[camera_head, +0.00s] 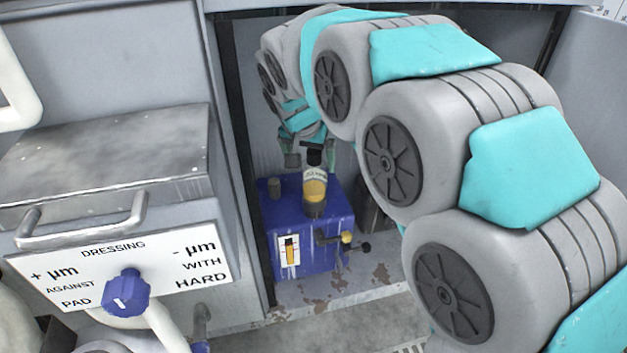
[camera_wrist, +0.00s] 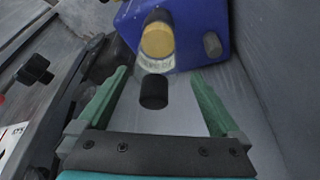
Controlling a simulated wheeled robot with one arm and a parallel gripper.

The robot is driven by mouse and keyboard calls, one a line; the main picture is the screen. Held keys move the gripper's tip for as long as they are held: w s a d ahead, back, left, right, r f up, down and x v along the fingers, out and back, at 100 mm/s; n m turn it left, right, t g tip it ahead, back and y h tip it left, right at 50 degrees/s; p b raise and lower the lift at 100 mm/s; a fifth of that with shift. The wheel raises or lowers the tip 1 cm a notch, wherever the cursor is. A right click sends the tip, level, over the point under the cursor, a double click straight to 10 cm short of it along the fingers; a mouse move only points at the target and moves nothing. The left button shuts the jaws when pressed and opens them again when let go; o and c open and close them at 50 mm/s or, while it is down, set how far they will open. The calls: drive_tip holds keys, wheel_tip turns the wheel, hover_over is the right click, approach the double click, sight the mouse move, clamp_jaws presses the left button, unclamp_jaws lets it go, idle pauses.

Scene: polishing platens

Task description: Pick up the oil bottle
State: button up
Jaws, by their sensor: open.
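The oil bottle (camera_head: 315,188) has an amber body, a pale label and a black cap. It stands upright on a blue box (camera_head: 336,214) inside the cabinet bay. In the wrist view the bottle (camera_wrist: 157,42) lies straight ahead. Its black cap sits between my green fingers, and its body is beyond the fingertips. My gripper (camera_head: 311,157) is open and empty, just above and behind the bottle's top in the head view. In the wrist view my gripper (camera_wrist: 158,76) shows both fingers apart, with clear space on each side of the cap.
A grey knob (camera_head: 274,187) stands on the box beside the bottle. The bay walls stand close around my arm. A dressing panel (camera_head: 125,262) with a blue dial is at left.

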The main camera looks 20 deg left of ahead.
drive_tip(key=x, duration=0.4)
drive_tip(key=shift+s+d+f, duration=0.15)
drive_tip(key=shift+d+f, duration=0.15)
drive_tip(key=shift+f, duration=0.2)
drive_tip(key=shift+r, duration=0.1)
clamp_jaws()
